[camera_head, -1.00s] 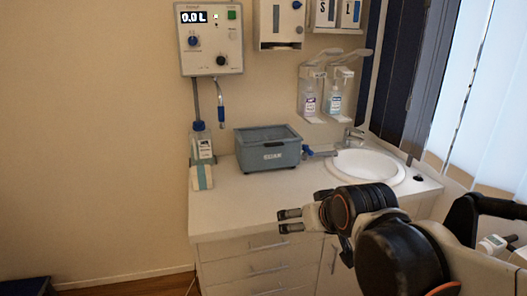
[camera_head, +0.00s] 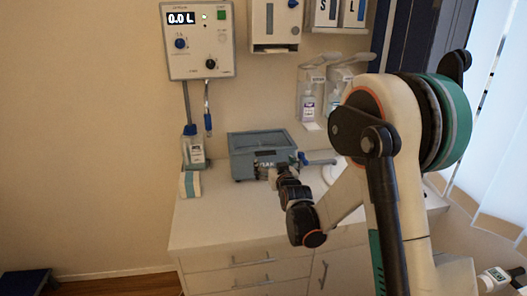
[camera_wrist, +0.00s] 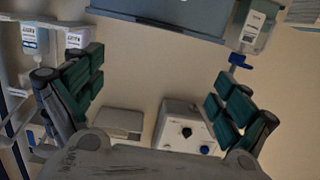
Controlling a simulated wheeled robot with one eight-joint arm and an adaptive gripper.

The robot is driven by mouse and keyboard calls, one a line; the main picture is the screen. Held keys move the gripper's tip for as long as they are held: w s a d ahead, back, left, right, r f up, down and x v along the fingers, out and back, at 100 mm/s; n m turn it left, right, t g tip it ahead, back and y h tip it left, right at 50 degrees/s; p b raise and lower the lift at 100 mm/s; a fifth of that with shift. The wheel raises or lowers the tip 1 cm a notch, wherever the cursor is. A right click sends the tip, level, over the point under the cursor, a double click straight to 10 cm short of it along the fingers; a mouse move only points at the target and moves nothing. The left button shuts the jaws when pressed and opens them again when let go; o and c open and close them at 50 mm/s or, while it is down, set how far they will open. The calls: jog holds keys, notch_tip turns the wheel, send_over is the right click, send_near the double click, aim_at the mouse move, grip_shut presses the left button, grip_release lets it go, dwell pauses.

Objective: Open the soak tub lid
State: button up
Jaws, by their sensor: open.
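The soak tub (camera_head: 240,165) is a blue-grey box on the white counter, with its lid (camera_head: 262,139) lying flat over the top, seemingly closed. Its front label is partly hidden by my gripper (camera_head: 263,172), which is at the tub's front side, close to the front wall. I cannot tell whether it touches. In the wrist view my gripper (camera_wrist: 157,88) has its green-padded fingers wide apart with nothing between them. The tub (camera_wrist: 165,10) shows there at the top edge, beyond the fingers, only partly in view.
A bottle (camera_head: 193,150) stands left of the tub, with a pack (camera_head: 190,185) before it. A dosing unit (camera_head: 200,42) hangs above. The counter's left front is clear.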

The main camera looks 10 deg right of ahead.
jog(key=w+f+t+p, duration=0.1)
jog(key=w+f+t, duration=0.15)
jog(key=f, duration=0.25)
jog(key=b, duration=0.3)
send_near(265, 151)
jog(key=shift+g, duration=0.45)
jog(key=w, duration=0.7)
jog(key=shift+w+r, duration=0.3)
jog(key=shift+w, duration=0.1)
jog(key=c, duration=1.5)
jog(key=shift+r, duration=0.2)
